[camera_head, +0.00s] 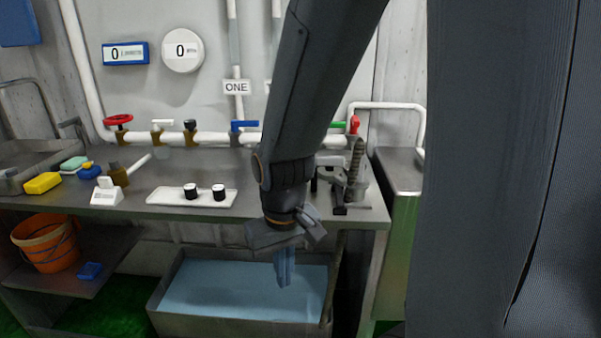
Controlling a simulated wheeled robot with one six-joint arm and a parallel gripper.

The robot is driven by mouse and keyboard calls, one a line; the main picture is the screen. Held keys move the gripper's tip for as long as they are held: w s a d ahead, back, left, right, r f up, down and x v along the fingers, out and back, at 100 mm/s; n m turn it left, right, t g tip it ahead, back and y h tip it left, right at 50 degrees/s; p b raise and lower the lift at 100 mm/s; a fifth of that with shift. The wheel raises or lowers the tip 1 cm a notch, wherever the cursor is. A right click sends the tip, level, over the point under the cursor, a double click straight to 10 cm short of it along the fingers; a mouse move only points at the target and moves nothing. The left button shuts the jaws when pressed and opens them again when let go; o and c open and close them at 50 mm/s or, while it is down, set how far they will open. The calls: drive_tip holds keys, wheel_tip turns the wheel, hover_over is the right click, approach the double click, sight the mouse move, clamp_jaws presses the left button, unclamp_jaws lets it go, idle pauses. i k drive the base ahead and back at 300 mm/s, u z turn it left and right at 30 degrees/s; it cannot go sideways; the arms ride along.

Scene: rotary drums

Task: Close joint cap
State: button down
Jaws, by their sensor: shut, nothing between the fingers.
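No part in the head view can be made out for certain as the joint cap. Two small black cylinders with white tops, a left one (190,191) and a right one (218,191), stand upright on a white tray (165,198) on the counter. My gripper (285,278) is shut and empty. It points down in front of the counter's front edge, over the blue-filled basin, and is apart from the cylinders, to their right and lower in the picture. My arm hides part of the wall pipe and counter behind it.
A grey basin (168,322) stands below the counter (70,203). A white pipe (215,138) carries several coloured valves, including a red handwheel (118,119). A clamp-like stand (357,170) is at right. An orange bucket (45,243) sits on the lower shelf.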

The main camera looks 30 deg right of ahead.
sight(336, 175)
drive_tip(key=u, duration=0.35)
drive_tip(key=i, duration=0.2)
drive_tip(key=z, duration=1.4)
